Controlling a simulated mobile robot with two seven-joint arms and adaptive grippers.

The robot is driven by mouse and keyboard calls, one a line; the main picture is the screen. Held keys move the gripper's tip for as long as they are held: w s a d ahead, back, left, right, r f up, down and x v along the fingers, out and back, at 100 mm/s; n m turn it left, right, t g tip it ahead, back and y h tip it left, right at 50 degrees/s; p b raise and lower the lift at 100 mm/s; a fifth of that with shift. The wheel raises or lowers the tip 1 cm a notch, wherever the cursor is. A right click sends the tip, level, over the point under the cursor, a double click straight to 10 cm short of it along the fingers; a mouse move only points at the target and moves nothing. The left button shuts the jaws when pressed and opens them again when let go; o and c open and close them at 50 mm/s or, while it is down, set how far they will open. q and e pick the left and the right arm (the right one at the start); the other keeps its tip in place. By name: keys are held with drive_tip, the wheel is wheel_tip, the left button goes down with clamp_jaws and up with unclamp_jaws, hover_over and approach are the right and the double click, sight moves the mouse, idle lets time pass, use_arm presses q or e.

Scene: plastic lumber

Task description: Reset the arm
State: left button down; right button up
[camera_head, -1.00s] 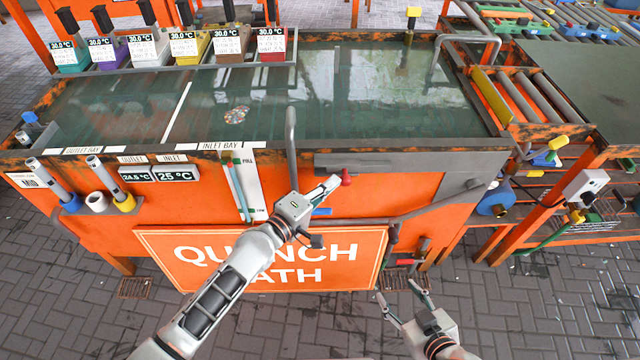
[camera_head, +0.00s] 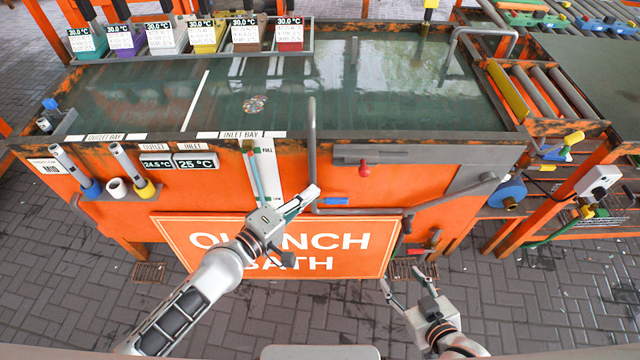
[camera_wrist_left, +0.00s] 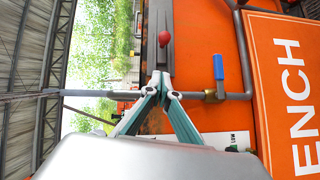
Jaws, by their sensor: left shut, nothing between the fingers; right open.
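My left gripper (camera_head: 308,196) is shut and empty in front of the orange quench bath (camera_head: 300,180), just above the "QUENCH BATH" sign (camera_head: 280,243). In the left wrist view its closed fingertips (camera_wrist_left: 161,78) lie near a grey pipe, with a red knob (camera_wrist_left: 164,39) apart from them. The red knob (camera_head: 364,168) also shows in the head view, right of and above the left gripper. My right gripper (camera_head: 403,284) is open and empty, low in front of the tank's right part, over the paved floor.
A grey vertical pipe (camera_head: 312,150) and a blue valve handle (camera_head: 336,200) are close to the left gripper. Coloured containers with temperature displays (camera_head: 203,38) stand along the back. Roller conveyors (camera_head: 545,92) are at the right. The floor in front is clear.

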use_arm(q)
drive_tip(key=shift+s+a, duration=0.15)
drive_tip(key=shift+s, duration=0.05)
idle(0.5)
drive_tip(key=s+a+f+m+g+y, duration=0.1)
drive_tip(key=s+a+f+m+y, duration=0.7)
drive_tip(key=s+a+f+m, duration=0.5)
drive_tip(key=s+a+f, duration=0.1)
drive_tip(key=s+a, duration=0.1)
drive_tip(key=a, duration=0.2)
drive_tip(key=shift+s+a+f+g, duration=0.15)
drive_tip(key=shift+s+g, duration=0.15)
drive_tip(key=shift+g, duration=0.1)
